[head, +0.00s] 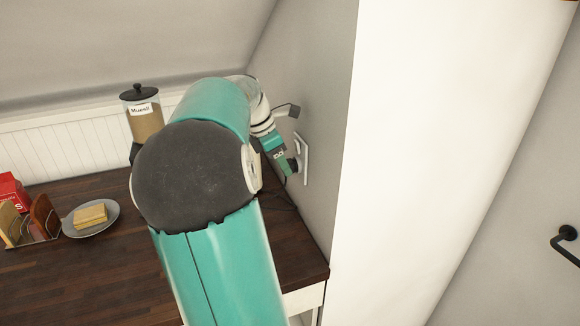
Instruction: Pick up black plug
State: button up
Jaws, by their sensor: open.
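A white wall socket plate (304,150) is on the grey side wall, right of my arm. A small dark shape at its lower part looks like the black plug (293,165). A thin dark cord hangs below it toward the worktop. My gripper (287,165) is at the end of my teal arm, close beside the plug. The gripper is open. The fingers are small and partly merge with the dark plug, so I cannot tell whether they touch it or stand around it.
A white wall edge (420,130) stands right of the socket. My arm hides the worktop's middle.

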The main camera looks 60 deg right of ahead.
jog(key=shift+s+d+f, duration=0.15)
jog(key=shift+f, duration=0.3)
jog(key=shift+c, duration=0.3)
jog(key=c, duration=1.1)
jog(key=w+a+r, duration=0.2)
jog(key=w+a, duration=0.1)
jog(key=w+a+r, duration=0.6)
jog(key=shift+w+a, duration=0.4)
grip_shut()
jog(key=shift+w, duration=0.1)
jog(key=shift+w+a, duration=1.75)
jog(key=shift+a, duration=0.05)
